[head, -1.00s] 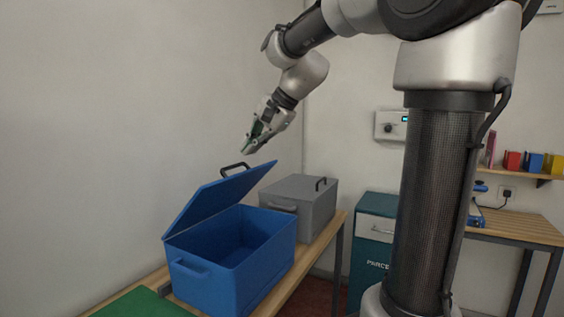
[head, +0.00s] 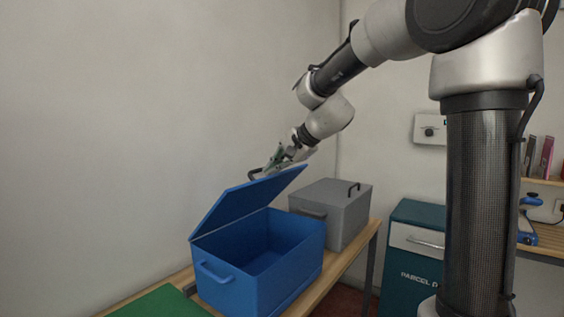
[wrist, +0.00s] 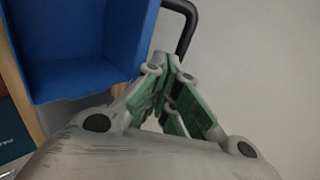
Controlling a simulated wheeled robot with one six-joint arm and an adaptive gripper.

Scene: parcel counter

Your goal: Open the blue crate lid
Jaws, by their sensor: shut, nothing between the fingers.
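The blue crate (head: 268,262) stands on the wooden counter. Its blue lid (head: 243,208) is raised and tilted back toward the left, and the inside looks empty. A dark handle (head: 255,174) sticks out at the lid's upper edge; it also shows in the wrist view (wrist: 188,22). My gripper (head: 270,169) is at the upper edge of the lid, close by the handle. In the wrist view my gripper (wrist: 172,62) is shut with its fingertips together, just below the handle. I cannot tell whether it touches the lid or handle.
A grey lidded crate (head: 343,212) stands behind the blue one on the counter (head: 352,258). A green mat (head: 160,303) lies in front. A teal parcel cabinet (head: 405,285) stands to the right. The wall is close on the left.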

